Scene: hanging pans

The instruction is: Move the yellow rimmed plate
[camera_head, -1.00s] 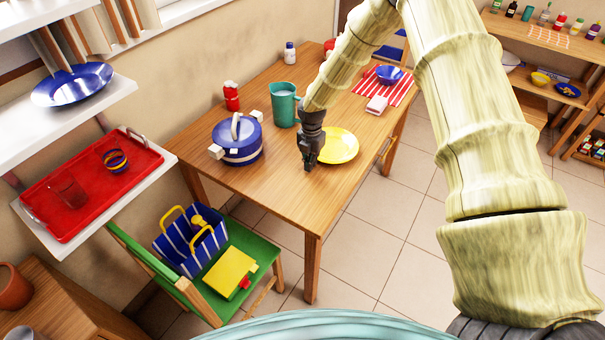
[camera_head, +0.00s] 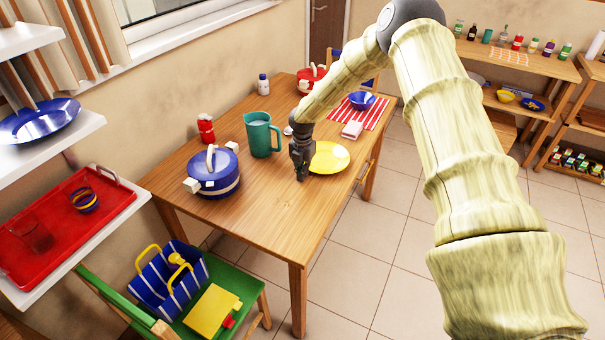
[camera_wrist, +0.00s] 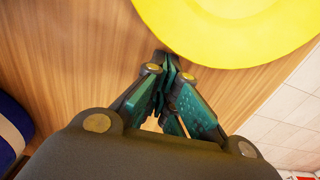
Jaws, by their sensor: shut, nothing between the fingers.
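The yellow rimmed plate (camera_head: 329,158) lies flat on the wooden table, near its right edge. It also fills the top of the wrist view (camera_wrist: 225,30). My gripper (camera_head: 301,176) points down just left of the plate, low over the table. In the wrist view its fingers (camera_wrist: 172,66) are closed together, empty, with their tips close to the plate's rim. I cannot tell whether they touch the rim or the table.
A blue lidded pot (camera_head: 213,175), a teal pitcher (camera_head: 260,136) and a red shaker (camera_head: 206,129) stand left of the plate. Behind it are a striped mat (camera_head: 371,112) and a blue bowl (camera_head: 361,101). The table's front (camera_head: 270,215) is bare.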

